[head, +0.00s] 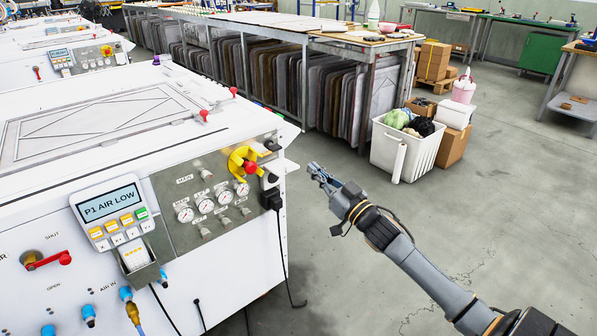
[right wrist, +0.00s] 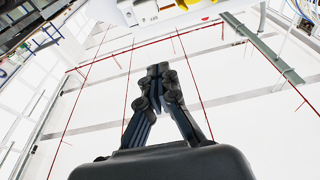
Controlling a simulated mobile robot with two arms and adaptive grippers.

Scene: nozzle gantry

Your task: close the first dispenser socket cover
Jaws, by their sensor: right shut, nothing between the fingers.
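The near white dispenser machine (head: 170,285) has a grey control panel on its front. At the panel's right end there is a black socket fitting (head: 272,145) and, below it, a black plug (head: 271,199) with a hanging cable. A small pale flap (head: 285,166) sticks out to the right between them; I cannot tell for sure whether it is the socket cover. My right gripper (head: 318,172) is to the right of the panel, apart from it, over open floor. Its fingers are together and empty in the right wrist view (right wrist: 158,72). My left gripper is out of view.
A yellow and red emergency knob (head: 250,167) sits beside the sockets. A display (head: 110,207) reads "P1 AIR LOW". A white bin (head: 380,152) and cardboard boxes stand beyond my right gripper. A long rack of panels runs behind.

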